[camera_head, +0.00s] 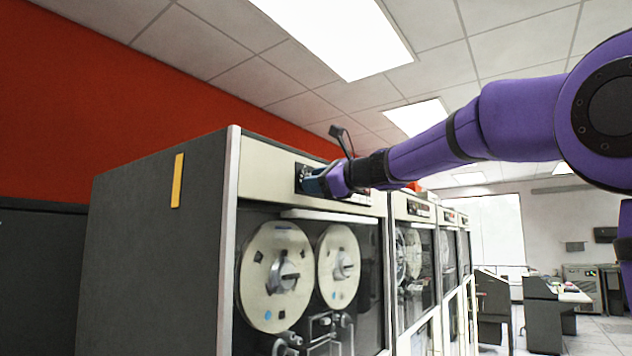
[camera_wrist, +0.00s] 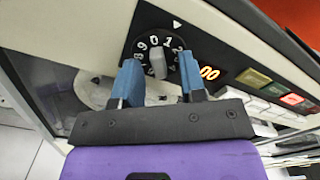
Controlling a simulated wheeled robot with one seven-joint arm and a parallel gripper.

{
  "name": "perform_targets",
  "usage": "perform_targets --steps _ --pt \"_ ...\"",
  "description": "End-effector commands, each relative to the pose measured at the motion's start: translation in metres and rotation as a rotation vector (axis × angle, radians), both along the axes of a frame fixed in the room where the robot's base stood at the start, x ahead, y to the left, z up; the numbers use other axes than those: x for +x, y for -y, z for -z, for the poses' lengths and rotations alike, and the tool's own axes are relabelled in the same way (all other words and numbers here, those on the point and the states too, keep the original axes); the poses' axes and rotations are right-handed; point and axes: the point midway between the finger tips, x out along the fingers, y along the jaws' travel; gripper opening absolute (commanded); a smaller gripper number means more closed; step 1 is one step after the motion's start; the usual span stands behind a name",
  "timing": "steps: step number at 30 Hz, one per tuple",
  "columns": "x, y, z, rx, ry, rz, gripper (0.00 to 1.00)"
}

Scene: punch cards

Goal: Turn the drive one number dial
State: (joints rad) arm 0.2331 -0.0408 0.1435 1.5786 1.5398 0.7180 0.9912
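The black number dial (camera_wrist: 160,50) with white digits and a grey centre grip is on the tape drive's top panel. In the wrist view a white triangle mark sits above it, and the digits 0 and 1 are near the top. My gripper (camera_wrist: 160,82) has its two blue fingers apart at the lower left and lower right of the dial. I cannot tell whether they touch it. In the head view my gripper (camera_head: 318,183) is at the upper panel of the nearest drive (camera_head: 262,160), and it hides part of the dial.
Right of the dial are an orange lit display (camera_wrist: 208,73) and a row of buttons (camera_wrist: 270,95). Below the panel are two tape reels (camera_head: 275,278) behind glass. More drives stand in a row to the right. The aisle floor (camera_head: 590,335) at right is clear.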

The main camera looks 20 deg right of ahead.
Motion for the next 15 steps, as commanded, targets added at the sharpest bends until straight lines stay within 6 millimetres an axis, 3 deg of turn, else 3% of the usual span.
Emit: perform_targets --steps 7,12,15 --pt "0.0006 -0.0004 0.0001 0.000 0.000 0.000 0.38" --pt "0.0004 -0.0003 0.0001 0.000 0.000 0.000 0.00" --pt "0.0003 -0.0003 0.0002 0.000 0.000 0.000 0.00"
